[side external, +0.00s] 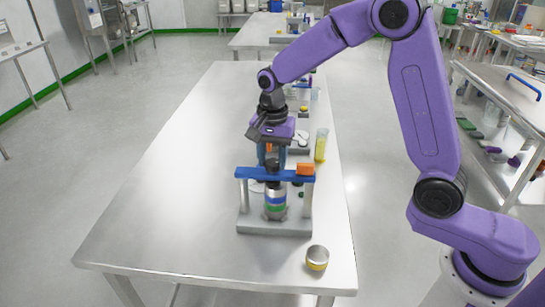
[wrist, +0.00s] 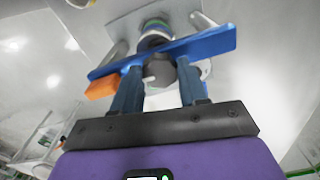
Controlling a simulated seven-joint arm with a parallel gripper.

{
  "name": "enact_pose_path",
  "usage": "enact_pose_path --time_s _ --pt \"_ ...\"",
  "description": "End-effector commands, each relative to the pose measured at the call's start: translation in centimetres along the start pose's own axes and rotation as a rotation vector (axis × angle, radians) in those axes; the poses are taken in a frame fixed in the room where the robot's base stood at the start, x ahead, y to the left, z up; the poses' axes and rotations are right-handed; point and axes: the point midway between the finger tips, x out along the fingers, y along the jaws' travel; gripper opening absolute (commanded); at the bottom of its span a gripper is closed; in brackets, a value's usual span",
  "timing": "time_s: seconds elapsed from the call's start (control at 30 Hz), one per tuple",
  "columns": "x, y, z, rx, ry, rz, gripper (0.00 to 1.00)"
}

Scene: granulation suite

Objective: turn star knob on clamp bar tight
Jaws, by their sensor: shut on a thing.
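The blue clamp bar (side external: 247,173) spans two posts on a grey base (side external: 262,229); it also shows in the wrist view (wrist: 214,43). A banded jar (side external: 275,202) stands beneath it. The dark star knob (wrist: 160,71) is above the middle of the bar, between my fingers. My gripper (side external: 270,158) points down over the bar and is shut on the knob; its two blue fingers flank the knob in the wrist view (wrist: 158,76). The knob's lobes are mostly hidden, and I cannot tell how tight it is.
An orange block (side external: 305,169) sits on the bar's right end. A clear cylinder with yellow contents (side external: 321,145) stands behind right. A small round tin (side external: 317,257) is near the table's front. The left of the steel table (side external: 165,190) is clear.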

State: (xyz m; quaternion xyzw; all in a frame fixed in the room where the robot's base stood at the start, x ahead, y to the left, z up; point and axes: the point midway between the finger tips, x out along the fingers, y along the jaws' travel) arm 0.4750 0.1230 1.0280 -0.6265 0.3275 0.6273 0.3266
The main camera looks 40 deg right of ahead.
Motion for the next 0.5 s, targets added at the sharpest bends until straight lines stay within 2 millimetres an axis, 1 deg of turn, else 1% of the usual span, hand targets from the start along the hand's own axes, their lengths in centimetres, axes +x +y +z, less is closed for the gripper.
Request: enact_pose_path --time_s 0.2,0.23,0.3,0.5 --pt "-0.18 -0.11 -0.16 0.003 0.003 -0.006 0.12" --pt "-0.18 -0.11 -0.17 0.003 0.003 -0.006 0.49" --pt "-0.15 -0.09 -0.16 0.003 0.003 -0.006 0.68" --pt "-0.08 -0.05 -0.1 0.001 0.001 -0.003 0.68"
